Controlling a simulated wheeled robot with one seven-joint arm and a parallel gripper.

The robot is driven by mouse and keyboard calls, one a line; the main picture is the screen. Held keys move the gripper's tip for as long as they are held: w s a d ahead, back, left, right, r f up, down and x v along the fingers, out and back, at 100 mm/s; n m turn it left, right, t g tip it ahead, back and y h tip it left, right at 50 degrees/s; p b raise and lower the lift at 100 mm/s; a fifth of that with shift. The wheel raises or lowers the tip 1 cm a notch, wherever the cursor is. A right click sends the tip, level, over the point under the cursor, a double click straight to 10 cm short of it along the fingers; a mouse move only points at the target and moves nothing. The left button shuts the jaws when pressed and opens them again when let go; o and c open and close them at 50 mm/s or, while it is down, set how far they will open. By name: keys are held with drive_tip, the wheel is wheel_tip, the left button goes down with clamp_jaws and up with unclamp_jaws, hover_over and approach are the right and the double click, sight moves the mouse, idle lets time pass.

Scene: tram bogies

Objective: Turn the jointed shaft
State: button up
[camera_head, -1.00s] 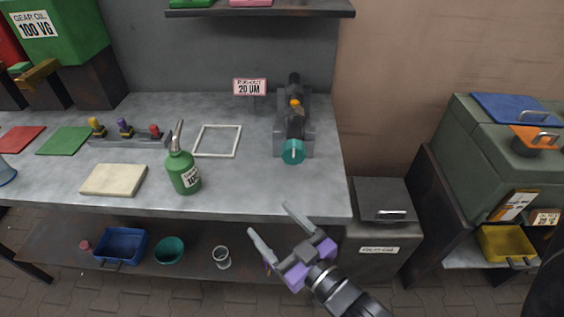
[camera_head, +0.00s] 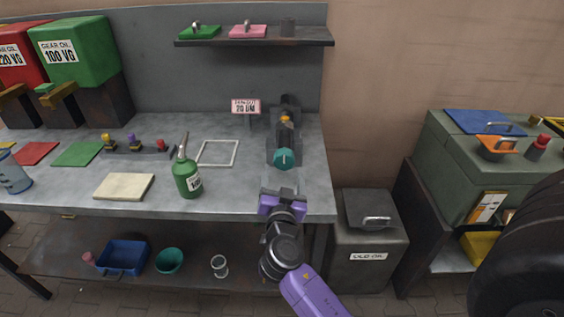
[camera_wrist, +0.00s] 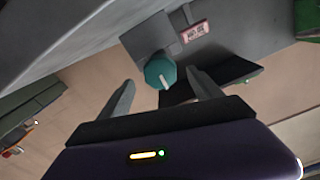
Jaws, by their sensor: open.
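The jointed shaft (camera_head: 287,127) lies in a grey stand near the right end of the bench, with an orange mark along it. Its near end carries a teal knob (camera_head: 283,159) with a pale line. My gripper (camera_head: 283,191) is just in front of the knob at the bench's front edge, pointing toward it. In the wrist view the teal knob (camera_wrist: 160,72) sits ahead, between and beyond the two open fingers (camera_wrist: 162,92), and they appear apart from it. The shaft behind the knob is mostly hidden there.
A pink-framed sign (camera_head: 245,106) stands behind the shaft to its left. A white square frame (camera_head: 218,153) and a green oil can (camera_head: 187,176) are to the left. A shelf (camera_head: 255,41) hangs above. A dark grey bin (camera_head: 367,235) stands right of the bench.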

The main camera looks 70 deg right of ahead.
sight(284, 164)
drive_tip(key=p+x, duration=0.1)
drive_tip(key=x, duration=0.4)
drive_tip(key=shift+d+r, duration=0.15)
drive_tip(key=shift+p+x, duration=0.4)
drive_tip(key=shift+x, duration=0.35)
drive_tip(key=shift+c, duration=0.4)
drive_tip(key=c, duration=1.3)
